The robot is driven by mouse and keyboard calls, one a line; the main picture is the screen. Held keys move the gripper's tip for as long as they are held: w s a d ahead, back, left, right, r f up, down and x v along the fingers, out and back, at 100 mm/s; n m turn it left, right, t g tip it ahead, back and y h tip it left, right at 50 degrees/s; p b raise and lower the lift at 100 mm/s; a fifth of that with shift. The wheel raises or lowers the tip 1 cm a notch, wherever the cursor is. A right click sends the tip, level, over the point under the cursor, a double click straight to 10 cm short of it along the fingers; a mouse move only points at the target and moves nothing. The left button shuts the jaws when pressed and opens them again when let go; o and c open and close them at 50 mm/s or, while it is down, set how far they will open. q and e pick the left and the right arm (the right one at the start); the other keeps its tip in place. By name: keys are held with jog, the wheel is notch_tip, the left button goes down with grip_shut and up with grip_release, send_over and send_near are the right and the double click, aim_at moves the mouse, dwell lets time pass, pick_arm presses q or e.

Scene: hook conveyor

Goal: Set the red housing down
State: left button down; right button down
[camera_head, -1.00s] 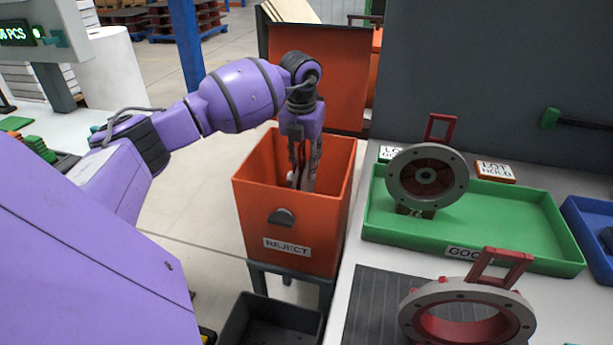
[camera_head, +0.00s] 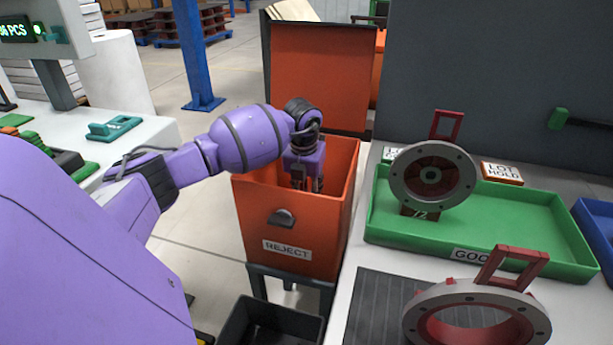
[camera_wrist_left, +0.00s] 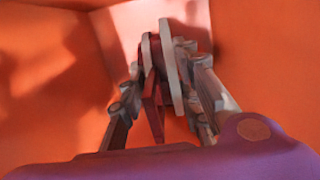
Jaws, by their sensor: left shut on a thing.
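My left gripper (camera_head: 307,186) is inside the orange REJECT bin (camera_head: 262,210), its fingers pointing down and their tips hidden behind the bin's front wall. In the left wrist view it is shut on a red housing (camera_wrist_left: 152,104) with a pale grey flange, held edge-on between the fingers among the orange walls. Whether the housing touches the bin floor I cannot tell. A second red housing with a grey flange (camera_head: 404,180) stands upright in the green GOOD tray (camera_head: 540,252). A third housing (camera_head: 430,310) lies on the dark mat (camera_head: 372,305). My right gripper is not in view.
A black crate (camera_head: 240,320) is below the bin. A LOT HOLD block (camera_head: 502,173) sits behind the green tray, and a blue tray (camera_head: 600,220) is at the right edge.

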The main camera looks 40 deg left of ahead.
pick_arm(q)
jog(key=shift+w+f, duration=0.1)
jog(key=shift+f, duration=0.35)
jog(key=c, duration=1.7)
grip_release()
jog(key=shift+f, duration=0.25)
jog(key=o, duration=0.4)
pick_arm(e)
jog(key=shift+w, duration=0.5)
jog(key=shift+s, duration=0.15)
